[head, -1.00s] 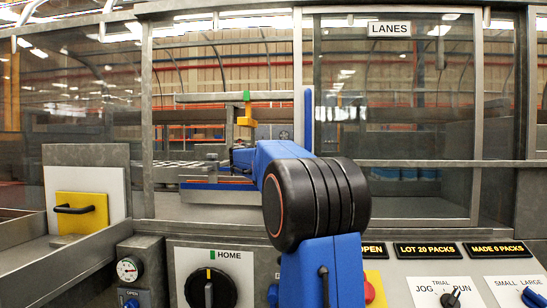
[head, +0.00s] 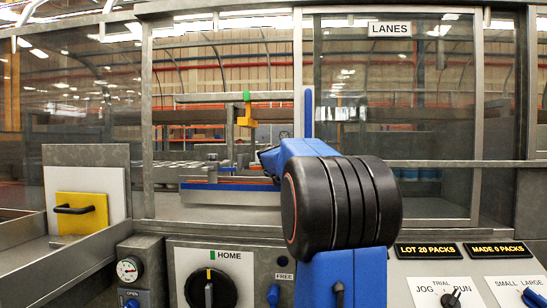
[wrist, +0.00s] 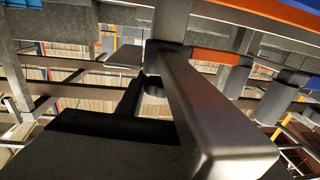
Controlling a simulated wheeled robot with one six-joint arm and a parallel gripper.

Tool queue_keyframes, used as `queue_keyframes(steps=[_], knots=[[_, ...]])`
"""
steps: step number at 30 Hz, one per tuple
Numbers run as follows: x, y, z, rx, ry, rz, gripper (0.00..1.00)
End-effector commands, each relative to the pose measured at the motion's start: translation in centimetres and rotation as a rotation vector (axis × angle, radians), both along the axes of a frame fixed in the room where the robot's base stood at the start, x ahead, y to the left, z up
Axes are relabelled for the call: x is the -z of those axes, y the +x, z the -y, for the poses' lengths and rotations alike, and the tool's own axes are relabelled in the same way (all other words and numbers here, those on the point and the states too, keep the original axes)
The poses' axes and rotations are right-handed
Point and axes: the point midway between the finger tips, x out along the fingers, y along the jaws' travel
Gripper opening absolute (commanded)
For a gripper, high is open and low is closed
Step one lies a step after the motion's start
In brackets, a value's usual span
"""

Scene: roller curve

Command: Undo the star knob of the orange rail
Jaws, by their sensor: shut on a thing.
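The orange rail (wrist: 222,57) runs across the upper right of the wrist view, beneath a blue strip. An orange strip above a blue beam also shows low behind the window in the head view (head: 250,178). My gripper (wrist: 150,75) fills the lower middle of the wrist view, with one grey finger lit and the other dark. It is shut on a small dark rounded piece (wrist: 155,88), which I take as the star knob. Its lobes are mostly hidden by the fingers. In the head view my arm hides the gripper.
Grey posts (wrist: 237,78) stand beside the orange rail in the wrist view. The head view shows the window frame (head: 475,110), a yellow handled block (head: 82,212) at left, and a control panel with a black HOME knob (head: 197,290) in front.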

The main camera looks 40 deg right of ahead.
Motion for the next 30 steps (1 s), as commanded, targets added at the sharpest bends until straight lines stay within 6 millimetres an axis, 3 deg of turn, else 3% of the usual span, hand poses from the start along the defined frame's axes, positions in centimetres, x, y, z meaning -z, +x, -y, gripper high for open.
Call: queue_keyframes(steps=[5, 6, 8, 20, 30], knots=[[0.1, 0.0, 0.0, 0.000, 0.001, -0.001, 0.11], [0.1, 0.0, 0.0, 0.000, 0.001, -0.001, 0.38], [0.1, 0.0, 0.0, 0.000, 0.001, -0.001, 0.52], [0.1, -0.3, -0.3, 0.001, 0.001, -0.001, 0.52], [0.0, -3.7, -3.6, -0.001, 0.001, 0.001, 0.52]])
